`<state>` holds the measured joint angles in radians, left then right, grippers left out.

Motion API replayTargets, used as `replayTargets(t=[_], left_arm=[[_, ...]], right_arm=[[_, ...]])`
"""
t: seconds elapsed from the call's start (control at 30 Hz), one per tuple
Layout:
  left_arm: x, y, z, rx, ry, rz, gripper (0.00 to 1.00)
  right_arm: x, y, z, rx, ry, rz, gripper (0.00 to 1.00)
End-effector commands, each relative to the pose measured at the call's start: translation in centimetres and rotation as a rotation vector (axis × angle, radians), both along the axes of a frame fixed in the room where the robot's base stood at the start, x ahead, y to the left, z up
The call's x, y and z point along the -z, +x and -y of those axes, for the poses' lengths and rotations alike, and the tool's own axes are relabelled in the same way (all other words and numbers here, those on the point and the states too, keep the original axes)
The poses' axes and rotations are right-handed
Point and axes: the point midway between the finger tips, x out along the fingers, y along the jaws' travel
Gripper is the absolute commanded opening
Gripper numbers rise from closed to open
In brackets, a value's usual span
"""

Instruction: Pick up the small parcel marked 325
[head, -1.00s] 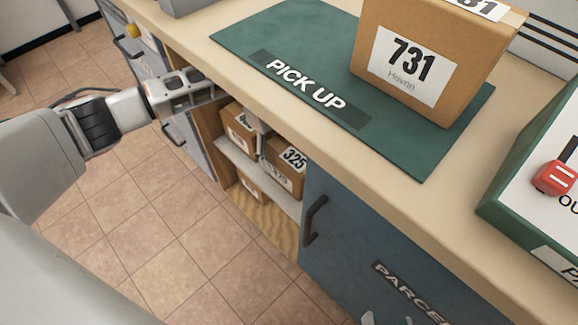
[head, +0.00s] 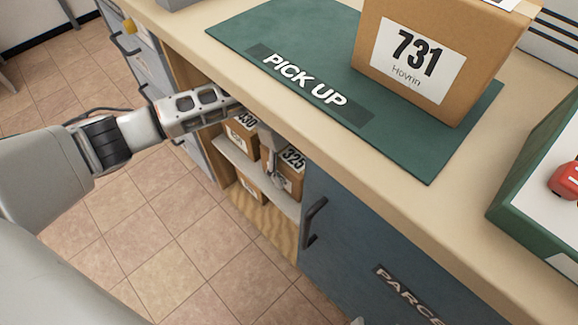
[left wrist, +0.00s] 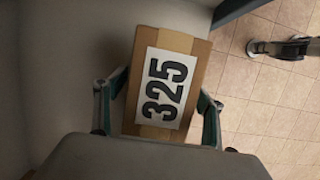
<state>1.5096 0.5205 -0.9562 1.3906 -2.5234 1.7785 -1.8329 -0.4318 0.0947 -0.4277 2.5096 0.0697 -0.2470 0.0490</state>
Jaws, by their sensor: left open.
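The small parcel marked 325 (head: 291,180) is a brown box with a white label on the upper shelf of the open cabinet under the counter. In the left wrist view its labelled face (left wrist: 165,88) fills the middle. My left gripper (left wrist: 157,108) is open, with one finger on each side of the parcel's near end; I cannot tell whether they touch it. In the head view my left gripper (head: 272,165) reaches into the cabinet front and hides part of the parcel.
A blue cabinet door (head: 345,235) is at right. The counter edge (head: 330,165) overhangs. A box marked 731 (head: 415,60) stands on the green mat (head: 240,38).

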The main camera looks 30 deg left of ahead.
Motion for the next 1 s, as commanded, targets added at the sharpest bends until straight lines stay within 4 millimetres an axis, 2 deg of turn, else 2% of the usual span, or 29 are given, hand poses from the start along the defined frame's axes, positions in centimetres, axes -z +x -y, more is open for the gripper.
replayTargets(t=[0.6, 0.83, 1.0], left_arm=[[0.45, 0.01, -0.04, -0.001, 0.0, 0.0, 0.69], [0.46, 0.0, -0.04, -0.001, 0.0, 0.0, 0.1], [0.33, 0.09, 0.03, -0.001, -0.002, 0.001, 0.07]], right_arm=[[-0.15, 0.22, 0.23, 0.003, -0.006, 0.005, 0.4], [-0.17, 0.22, 0.21, 0.003, -0.006, 0.005, 0.4], [-0.18, 0.22, 0.2, 0.003, -0.005, 0.006, 0.4]])
